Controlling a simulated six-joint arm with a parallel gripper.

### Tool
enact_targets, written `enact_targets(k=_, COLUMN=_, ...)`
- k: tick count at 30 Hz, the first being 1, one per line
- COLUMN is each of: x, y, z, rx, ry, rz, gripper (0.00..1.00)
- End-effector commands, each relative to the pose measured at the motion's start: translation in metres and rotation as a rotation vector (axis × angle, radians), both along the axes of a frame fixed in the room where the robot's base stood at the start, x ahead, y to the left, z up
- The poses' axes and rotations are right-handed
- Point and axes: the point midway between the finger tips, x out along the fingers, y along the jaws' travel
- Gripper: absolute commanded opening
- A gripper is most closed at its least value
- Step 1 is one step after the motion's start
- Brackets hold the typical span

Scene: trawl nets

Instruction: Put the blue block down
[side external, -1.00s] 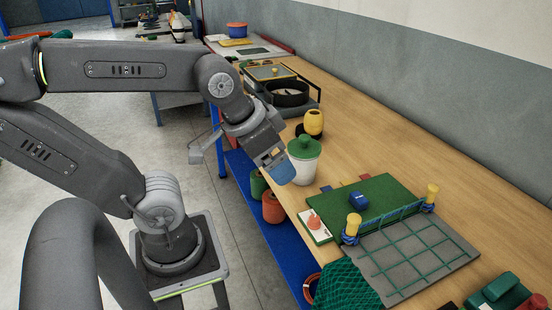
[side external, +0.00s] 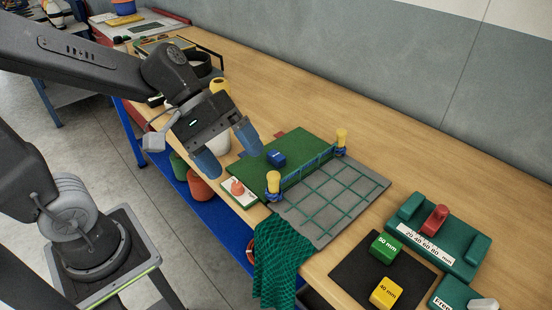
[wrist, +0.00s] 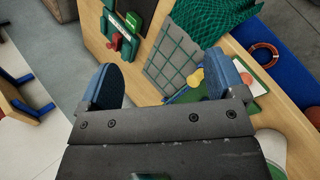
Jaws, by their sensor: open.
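The blue block (side external: 276,158) rests on the green mat (side external: 300,142), just behind the low blue barrier with its two yellow-topped posts. My gripper (side external: 228,152) is open and empty, to the left of the block in the side view and apart from it. Its two blue fingertips are spread wide. In the wrist view my gripper (wrist: 165,78) also shows open with nothing between the fingers. I cannot make out the block in the wrist view; part of the mat shows behind the right finger.
A grey board with a green net grid (side external: 330,195) adjoins the mat, with a yellow-topped post (side external: 273,182) at its near corner. A dark green net (side external: 283,258) hangs over the table edge. Green and yellow blocks lie on a black mat (side external: 350,271).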

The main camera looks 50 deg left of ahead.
Motion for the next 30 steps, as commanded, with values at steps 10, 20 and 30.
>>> enact_targets(k=10, x=0.093, y=0.021, z=-0.039, rx=-0.609, ry=0.38, rz=0.607, gripper=0.89)
enact_targets(k=20, x=0.14, y=0.108, z=-0.126, rx=-0.964, ry=0.539, rz=1.271, gripper=0.89)
enact_targets(k=30, x=0.143, y=0.145, z=-0.167, rx=-1.048, ry=0.54, rz=1.535, gripper=0.89)
